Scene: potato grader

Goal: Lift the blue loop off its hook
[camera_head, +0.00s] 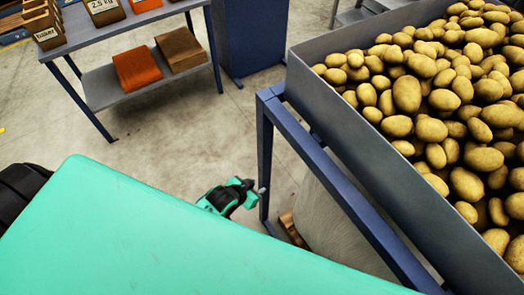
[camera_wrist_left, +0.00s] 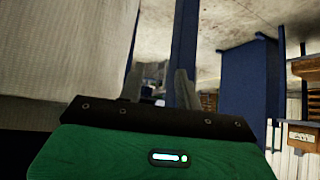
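I cannot make out the blue loop or its hook in either view. My left gripper (camera_head: 253,188) is low beside the blue post (camera_head: 265,160) of the potato hopper's frame, its tips close to the post. In the left wrist view, the two grey fingers of my left gripper (camera_wrist_left: 158,80) stand apart with a gap between them. Small dark shapes show in that gap, too unclear to name. I see nothing held. My right gripper is not in view.
The grey hopper (camera_head: 340,105) full of potatoes fills the right. A pale sack (camera_head: 335,225) stands below it, near the post. A shelf table (camera_head: 110,30) with boxes is at back left, beside a blue cabinet (camera_head: 248,35). The floor (camera_head: 180,150) between is clear.

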